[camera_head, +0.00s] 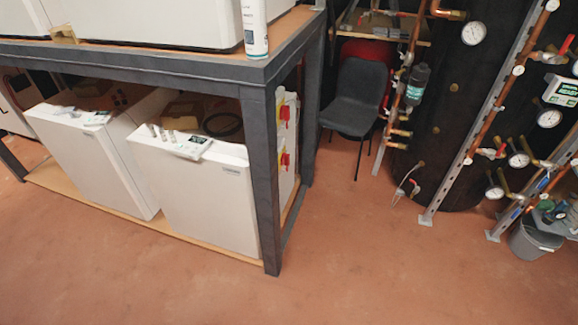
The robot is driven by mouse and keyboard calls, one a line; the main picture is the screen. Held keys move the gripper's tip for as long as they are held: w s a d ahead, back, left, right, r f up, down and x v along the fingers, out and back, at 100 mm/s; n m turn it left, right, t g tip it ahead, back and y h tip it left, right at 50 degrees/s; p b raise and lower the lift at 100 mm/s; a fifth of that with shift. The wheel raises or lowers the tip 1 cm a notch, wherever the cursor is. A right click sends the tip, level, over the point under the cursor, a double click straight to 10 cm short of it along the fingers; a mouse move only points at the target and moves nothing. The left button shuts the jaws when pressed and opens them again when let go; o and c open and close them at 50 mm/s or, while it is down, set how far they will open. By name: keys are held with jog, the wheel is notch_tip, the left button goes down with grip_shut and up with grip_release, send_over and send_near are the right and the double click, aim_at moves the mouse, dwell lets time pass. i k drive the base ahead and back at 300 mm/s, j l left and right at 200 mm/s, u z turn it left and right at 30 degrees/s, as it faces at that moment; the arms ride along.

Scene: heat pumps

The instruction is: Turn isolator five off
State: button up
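Two red-and-yellow switches, which look like isolators, sit on the side of the bench behind its near right leg. The upper isolator (284,114) and the lower isolator (285,160) are seen at a steep angle. I cannot read any number on them, so I cannot tell whether either is isolator five, nor their on or off position. My gripper and arm do not show in this view.
A dark metal bench (262,140) holds white units, including a white heat pump unit (205,190) on its lower shelf. A black chair (355,98) stands beyond it. Copper pipes with gauges (549,118) and a grey bin (533,240) are right. The reddish floor (370,265) is clear.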

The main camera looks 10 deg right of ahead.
aim_at(284, 160)
jog(key=i+l+u, duration=0.15)
jog(key=u, duration=0.35)
jog(key=i+l+u, duration=0.2)
jog(key=u, duration=0.3)
jog(key=i+l+u, duration=0.15)
jog(key=l, duration=0.35)
jog(key=i+l+u, duration=0.15)
jog(key=l, duration=0.4)
jog(key=i+l+u, duration=0.15)
jog(key=l, duration=0.35)
jog(key=i+l+u, duration=0.15)
jog(key=l, duration=0.4)
jog(key=k+l, duration=0.1)
jog(key=l, duration=1.1)
jog(key=k+l+z, duration=0.1)
jog(key=l, duration=0.5)
jog(key=k+j+z, duration=0.1)
jog(key=k+j, duration=0.2)
jog(key=k, duration=0.05)
